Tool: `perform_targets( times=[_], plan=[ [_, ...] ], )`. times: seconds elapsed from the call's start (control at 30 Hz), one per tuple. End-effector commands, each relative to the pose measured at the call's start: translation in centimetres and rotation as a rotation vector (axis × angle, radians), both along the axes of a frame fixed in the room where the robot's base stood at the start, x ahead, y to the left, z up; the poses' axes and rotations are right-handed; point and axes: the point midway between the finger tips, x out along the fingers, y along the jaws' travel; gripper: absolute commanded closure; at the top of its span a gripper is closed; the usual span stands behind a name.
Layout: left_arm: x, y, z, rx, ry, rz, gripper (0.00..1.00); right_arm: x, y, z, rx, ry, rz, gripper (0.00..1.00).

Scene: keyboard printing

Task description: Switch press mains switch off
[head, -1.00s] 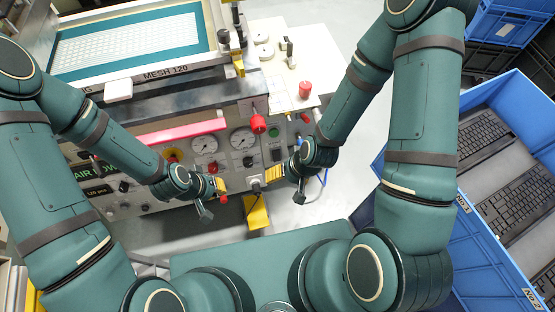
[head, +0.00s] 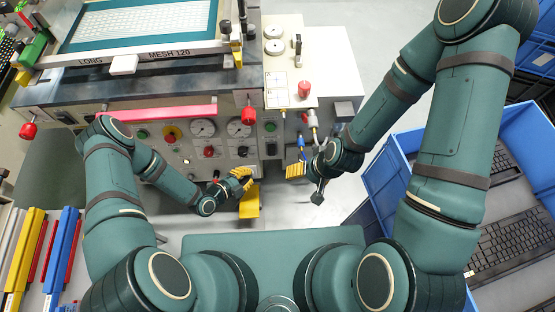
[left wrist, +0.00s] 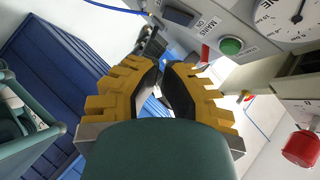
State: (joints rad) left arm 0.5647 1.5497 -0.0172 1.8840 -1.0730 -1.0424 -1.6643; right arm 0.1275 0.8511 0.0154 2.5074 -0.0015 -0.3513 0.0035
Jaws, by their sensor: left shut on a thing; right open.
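The mains switch (left wrist: 180,17) is a dark rocker beside the "MAINS ON" label in the left wrist view. A green button (left wrist: 231,46) sits beside it. In the head view, a dark switch-like part (head: 271,149) below the green button (head: 270,127) seems to be the same switch. My left gripper (head: 246,178) has yellow fingers and is in front of the panel, below and left of the switch. In the left wrist view its fingers (left wrist: 162,66) are closed in; what they grip cannot be made out. My right gripper (head: 298,169) is open, right of the panel.
The panel has gauges (head: 203,128), knobs and a pink bar (head: 160,113). A red knob (head: 249,115) projects from its upper edge. A yellow part (head: 250,204) is just below my left gripper. A blue crate (head: 375,180) with keyboards stands right. Grey floor is open between.

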Motion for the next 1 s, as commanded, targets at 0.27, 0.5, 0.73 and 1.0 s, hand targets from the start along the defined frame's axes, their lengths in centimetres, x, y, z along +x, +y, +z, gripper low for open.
perform_targets(
  times=[0.27,0.5,0.73,1.0],
  plan=[
    [-0.8,-0.5,-0.6,0.037,-0.163,-0.067,1.0,0.0,0.0,0.1,0.0,0.001,0.0,0.29],
    [-0.8,-0.6,-0.6,0.038,-0.165,-0.069,1.0,0.0,0.0,0.1,0.0,0.001,0.001,0.29],
    [-0.2,-1.3,-1.0,0.037,-0.165,-0.07,1.0,0.0,0.0,-0.1,0.0,0.0,0.001,0.29],
    [2.7,-4.6,-2.6,0.037,-0.165,-0.07,1.0,0.2,0.0,-1.2,-0.001,-0.004,0.0,0.29]
  ],
)
